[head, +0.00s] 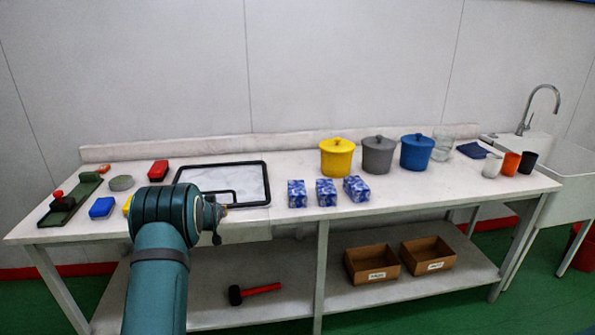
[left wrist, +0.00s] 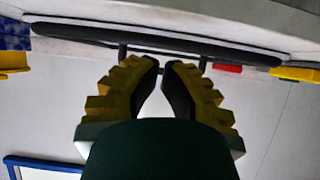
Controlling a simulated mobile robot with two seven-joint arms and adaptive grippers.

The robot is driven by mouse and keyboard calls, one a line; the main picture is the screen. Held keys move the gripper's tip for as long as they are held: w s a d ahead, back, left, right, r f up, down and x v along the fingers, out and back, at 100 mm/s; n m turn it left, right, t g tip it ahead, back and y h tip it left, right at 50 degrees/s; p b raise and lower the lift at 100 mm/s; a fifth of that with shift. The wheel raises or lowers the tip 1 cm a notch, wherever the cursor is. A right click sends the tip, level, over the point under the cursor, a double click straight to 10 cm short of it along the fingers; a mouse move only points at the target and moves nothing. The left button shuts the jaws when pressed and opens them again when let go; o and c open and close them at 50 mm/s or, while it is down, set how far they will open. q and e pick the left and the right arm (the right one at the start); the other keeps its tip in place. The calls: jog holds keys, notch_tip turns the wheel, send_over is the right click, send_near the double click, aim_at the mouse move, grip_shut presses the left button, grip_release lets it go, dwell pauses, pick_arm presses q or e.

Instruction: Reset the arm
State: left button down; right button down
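My left arm (head: 160,265) rises from the bottom in the head view, with its teal wrist in front of the table's left part. Its gripper is mostly hidden behind the wrist there. In the left wrist view my left gripper (left wrist: 161,66) shows two stepped yellow fingers with dark inner faces. My right arm and gripper are not in view.
The white table (head: 420,193) holds a black-framed tray (head: 250,180), blue-white boxes (head: 326,192), yellow (head: 337,157), grey (head: 377,155) and blue (head: 416,152) lidded pots, and cups (head: 511,163). Brown boxes (head: 372,264) and a red-handled mallet (head: 262,289) lie on the lower shelf.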

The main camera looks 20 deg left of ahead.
pick_arm(q)
jog(key=s+d+f+m+g+h, duration=0.15)
jog(key=s+d+f, duration=0.35)
jog(key=d, duration=0.5)
jog(key=s+d+f+g+h, duration=0.1)
jog(key=s+d+f+h, duration=0.25)
jog(key=d+f, duration=0.45)
jog(key=s+d+f+g+h, duration=0.15)
jog(key=s+d+f, duration=0.35)
jog(key=d, duration=0.6)
jog(key=s+d+m+g+h, duration=0.3)
jog(key=s+d+g, duration=0.1)
jog(key=s+d, duration=1.5)
jog(key=s+f, duration=0.1)
jog(key=s, duration=0.2)
jog(key=shift+g, duration=0.4)
jog(key=shift+s+h, duration=0.1)
jog(key=shift+h, duration=0.15)
